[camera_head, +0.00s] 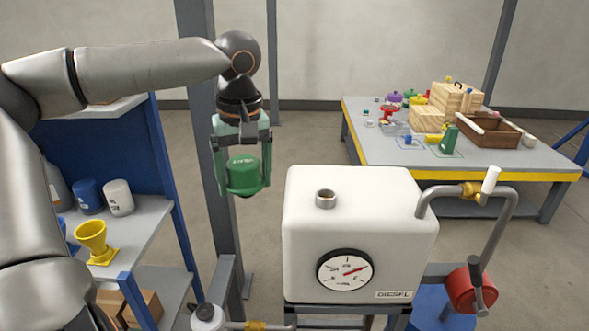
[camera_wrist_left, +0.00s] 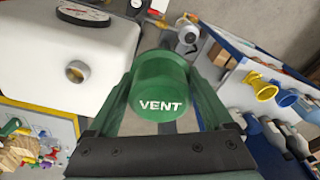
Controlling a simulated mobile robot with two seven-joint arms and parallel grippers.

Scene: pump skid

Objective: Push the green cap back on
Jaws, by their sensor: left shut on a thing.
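The green cap (camera_head: 243,174) is held between the fingers of my left gripper (camera_head: 242,188), which is shut on it. The cap hangs in the air to the left of the white tank (camera_head: 310,235), apart from it. In the left wrist view the cap (camera_wrist_left: 161,86) reads "VENT" and sits between the green fingers. The tank's short round neck (camera_head: 326,199) is uncovered on its top, to the right of and a little lower in the picture than the cap. The neck also shows in the left wrist view (camera_wrist_left: 77,71). My right gripper is not in view.
A blue-framed shelf (camera_head: 140,225) with a yellow funnel (camera_head: 95,241) and tins stands at the left. A grey post (camera_head: 200,120) rises behind my left gripper. A pipe with a white-handled valve (camera_head: 490,182) stands right of the tank. A cluttered table (camera_head: 480,165) is behind.

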